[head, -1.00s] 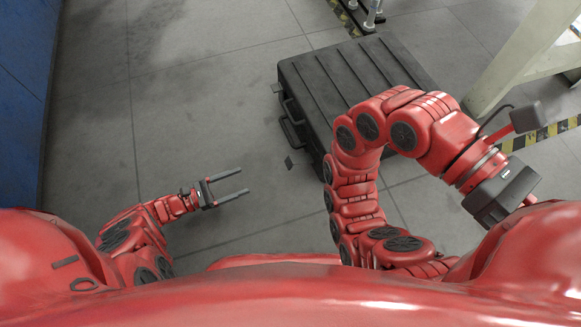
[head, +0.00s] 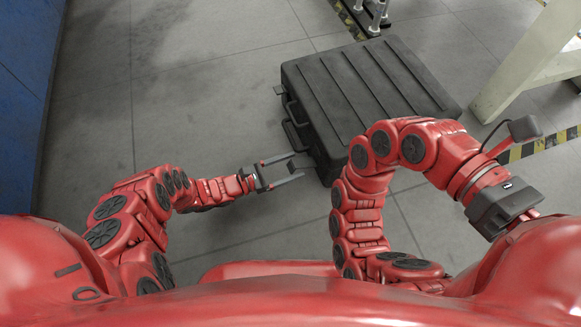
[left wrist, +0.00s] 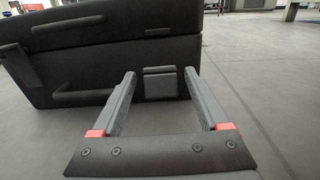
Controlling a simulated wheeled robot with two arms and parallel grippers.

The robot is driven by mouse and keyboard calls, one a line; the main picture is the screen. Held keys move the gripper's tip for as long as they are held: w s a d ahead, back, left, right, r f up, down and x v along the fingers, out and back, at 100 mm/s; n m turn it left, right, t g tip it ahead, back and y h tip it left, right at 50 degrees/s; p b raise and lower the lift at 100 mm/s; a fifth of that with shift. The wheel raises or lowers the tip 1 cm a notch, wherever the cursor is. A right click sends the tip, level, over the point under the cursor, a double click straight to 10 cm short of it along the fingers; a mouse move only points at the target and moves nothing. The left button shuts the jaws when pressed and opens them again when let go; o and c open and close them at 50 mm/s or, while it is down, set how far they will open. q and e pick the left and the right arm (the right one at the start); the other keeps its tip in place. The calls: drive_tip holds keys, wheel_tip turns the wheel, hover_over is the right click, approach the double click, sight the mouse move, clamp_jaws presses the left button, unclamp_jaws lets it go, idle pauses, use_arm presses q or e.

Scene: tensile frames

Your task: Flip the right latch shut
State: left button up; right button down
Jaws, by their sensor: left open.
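A black ribbed case (head: 365,95) lies on the floor ahead; its front with handle shows in the left wrist view (left wrist: 95,65). The right latch (left wrist: 160,83) is a small square flap on that front, below the lid seam. It appears swung out from the case; its exact angle is unclear. My left gripper (head: 297,167) is open and empty at the near left corner of the case. In the left wrist view its fingertips (left wrist: 159,74) lie either side of the latch, contact unclear.
A left latch (left wrist: 17,65) shows at the left in the wrist view. A blue cabinet (head: 28,85) stands at far left. A pale table frame (head: 525,65) stands at right, near yellow-black floor tape (head: 535,148). The floor left of the case is clear.

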use_arm(q)
clamp_jaws()
idle(0.4)
idle(1.0)
